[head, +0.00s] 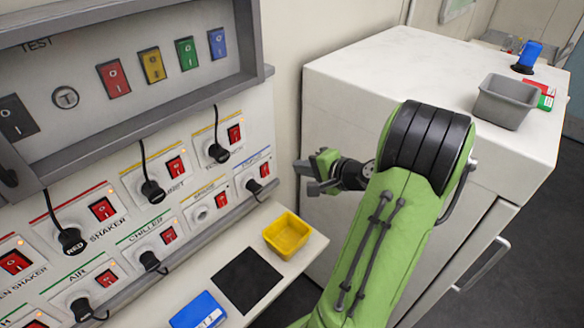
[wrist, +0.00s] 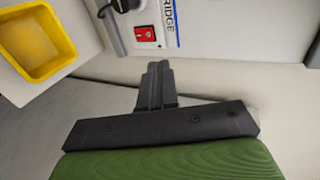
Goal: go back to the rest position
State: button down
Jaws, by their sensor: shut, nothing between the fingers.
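My gripper (head: 312,178) is in the middle of the head view, at the end of my green arm. It hangs in the air in front of the white cabinet, to the right of the switch panel (head: 138,196). In the wrist view my gripper (wrist: 158,68) has its dark fingers together, with nothing between them. It points toward the panel's lower right end, where a red switch (wrist: 145,34) and part of a label reading "RIDGE" show. I see no contact between the fingers and the panel.
A yellow bin (head: 286,236) and a black mat (head: 246,280) lie on the narrow shelf below the panel, with a blue box (head: 198,312) nearby. Several black plugs with cables stick out from the panel. A grey bin (head: 504,102) stands on the white cabinet (head: 372,72).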

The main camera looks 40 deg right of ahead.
jog(key=shift+s+r, duration=0.4)
jog(key=w+a+r+n+g+y, duration=0.2)
jog(key=a+n+g, duration=0.3)
jog(key=a+n, duration=0.9)
jog(key=s+a+r+n+g+h, duration=0.1)
jog(key=s+a, duration=0.5)
jog(key=s, duration=0.1)
jog(key=s+a+r+n+g+h, duration=0.1)
jog(key=s+a+r+n, duration=0.1)
jog(key=s+a, duration=0.5)
jog(key=shift+s+r+n, duration=0.25)
jog(key=shift+s+n, duration=0.05)
jog(key=shift+s, duration=0.25)
